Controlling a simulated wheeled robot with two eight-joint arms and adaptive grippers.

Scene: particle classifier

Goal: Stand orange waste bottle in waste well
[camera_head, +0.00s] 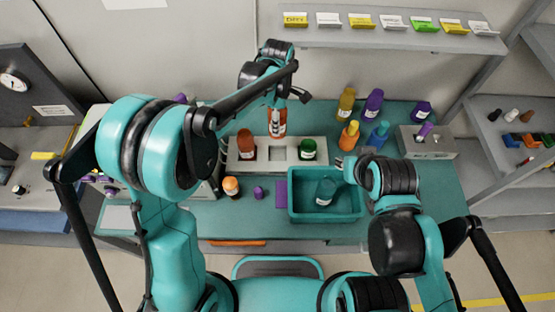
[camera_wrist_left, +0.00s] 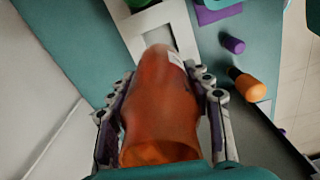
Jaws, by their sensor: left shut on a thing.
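The orange waste bottle (camera_head: 277,126) hangs below my left gripper (camera_head: 276,108), over the back of the white rack (camera_head: 267,168). In the left wrist view the gripper's fingers (camera_wrist_left: 164,115) are shut on both sides of the bottle (camera_wrist_left: 160,112). The rack holds a red-brown bottle (camera_head: 246,146) at left and a green bottle (camera_head: 308,149) at right. An empty square well (camera_head: 283,153) lies between them. The waste bottle's base looks above the rack; the exact gap cannot be told. My right gripper (camera_head: 345,166) is by the teal bin's right rim; its jaws are unclear.
Several purple, yellow, orange and blue bottles (camera_head: 347,104) stand at the back right. A label shelf (camera_head: 390,38) is behind.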

